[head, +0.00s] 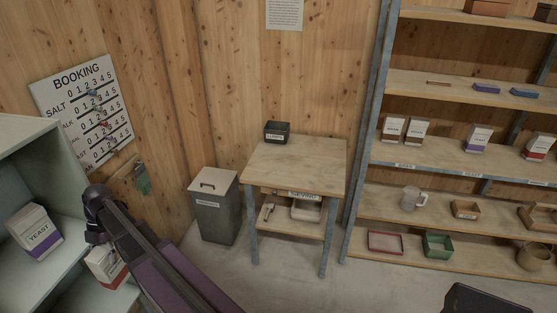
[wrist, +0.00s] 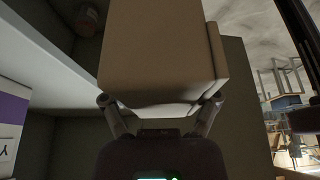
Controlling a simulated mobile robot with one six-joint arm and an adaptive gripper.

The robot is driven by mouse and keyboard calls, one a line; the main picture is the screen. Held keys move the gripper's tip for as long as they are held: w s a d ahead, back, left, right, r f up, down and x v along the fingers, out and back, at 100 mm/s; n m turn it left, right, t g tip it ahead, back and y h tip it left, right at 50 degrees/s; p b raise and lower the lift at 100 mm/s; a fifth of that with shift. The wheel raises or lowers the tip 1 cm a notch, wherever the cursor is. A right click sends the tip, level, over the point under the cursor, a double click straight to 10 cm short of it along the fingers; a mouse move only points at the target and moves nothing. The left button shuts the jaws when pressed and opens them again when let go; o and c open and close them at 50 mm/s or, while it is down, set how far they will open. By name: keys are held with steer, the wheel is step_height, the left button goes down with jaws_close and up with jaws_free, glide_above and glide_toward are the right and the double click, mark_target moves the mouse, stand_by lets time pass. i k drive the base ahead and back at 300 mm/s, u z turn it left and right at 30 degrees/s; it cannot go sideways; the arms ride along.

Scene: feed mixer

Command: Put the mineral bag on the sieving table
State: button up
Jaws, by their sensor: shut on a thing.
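My gripper (wrist: 162,108) is shut on a tan, block-shaped bag (wrist: 165,55) in the wrist view, with one finger on each side of its lower end. No label shows on this face, so I cannot read whether it is the mineral bag. In the head view a white bag with a red band (head: 106,266) is partly hidden by my arm; I cannot tell if it is the held one. The sieving table (head: 300,160) is wooden with metal legs and stands mid-picture against the wall. A small black box (head: 277,132) sits at its back left corner.
A pale shelf unit (head: 22,135) at left holds a yeast bag (head: 35,231); its purple label (wrist: 10,125) is close to my gripper. A grey lidded bin (head: 214,208) stands left of the table. A loaded rack (head: 455,145) stands at right. Most of the tabletop is clear.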

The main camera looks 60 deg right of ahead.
mark_target(302, 164)
steer(key=z, duration=0.3)
steer(key=k, duration=0.85)
steer(key=z, duration=0.6)
steer(key=k, duration=0.5)
steer(key=z, duration=0.3)
steer(key=i, duration=0.7)
steer(key=z, duration=0.6)
steer(key=i, duration=1.6)
steer(key=z, duration=0.05)
